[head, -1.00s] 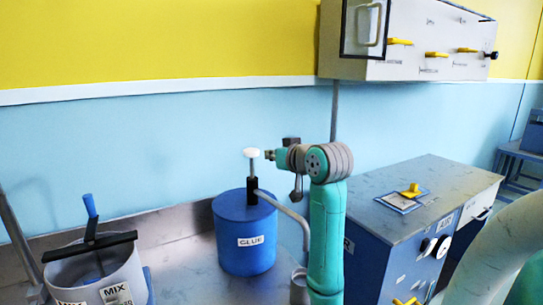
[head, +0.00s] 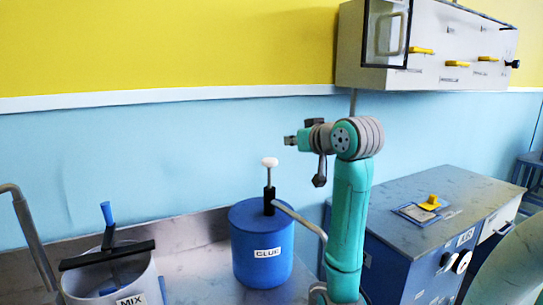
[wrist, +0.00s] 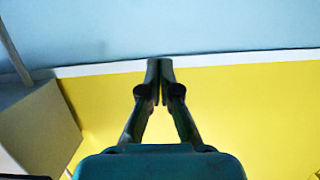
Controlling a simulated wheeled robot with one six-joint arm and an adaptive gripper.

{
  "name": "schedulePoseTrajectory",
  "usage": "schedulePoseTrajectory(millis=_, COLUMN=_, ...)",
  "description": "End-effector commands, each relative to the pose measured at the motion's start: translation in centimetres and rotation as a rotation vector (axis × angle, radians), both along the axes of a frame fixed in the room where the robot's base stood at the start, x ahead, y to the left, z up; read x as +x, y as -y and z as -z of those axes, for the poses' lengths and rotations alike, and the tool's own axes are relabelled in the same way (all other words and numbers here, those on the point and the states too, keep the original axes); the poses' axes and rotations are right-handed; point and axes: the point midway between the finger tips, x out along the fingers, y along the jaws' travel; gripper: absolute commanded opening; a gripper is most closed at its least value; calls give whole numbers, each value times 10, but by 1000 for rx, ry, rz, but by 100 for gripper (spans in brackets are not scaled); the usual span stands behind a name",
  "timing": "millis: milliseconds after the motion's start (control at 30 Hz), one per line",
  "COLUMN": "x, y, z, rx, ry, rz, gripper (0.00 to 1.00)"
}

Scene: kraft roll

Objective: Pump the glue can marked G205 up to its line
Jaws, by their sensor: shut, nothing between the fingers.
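A blue drum labelled GLUE (head: 262,268) stands on the grey bench. Its pump has a black collar (head: 269,200), a raised thin rod, a white knob (head: 269,162) and a grey spout (head: 301,222) reaching right. Below the spout end, a grey can (head: 317,291) is mostly hidden by my arm; no G205 mark or line is readable. My gripper (head: 289,140) is up and right of the knob in the head view, apart from it. In the wrist view my gripper's dark fingers (wrist: 160,68) are together and empty, facing the wall; the pump is not visible there.
A pale MIX bucket (head: 88,285) with a black crossbar and blue handle stands left. A blue cabinet (head: 393,262) with a yellow item on its grey top is right. A wall cabinet (head: 440,60) with yellow levers hangs above; its side (wrist: 38,130) shows in the wrist view.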

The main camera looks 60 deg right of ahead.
Motion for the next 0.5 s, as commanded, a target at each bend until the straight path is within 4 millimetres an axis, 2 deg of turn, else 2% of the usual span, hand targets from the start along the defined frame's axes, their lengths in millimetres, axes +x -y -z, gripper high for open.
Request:
schedulePoseTrajectory(millis=333, x=2, y=1, z=1, rx=1, ry=0, rz=0, gripper=0)
schedulePoseTrajectory(millis=500, x=16, y=10, z=6, rx=4, ry=-1, rz=1, gripper=0)
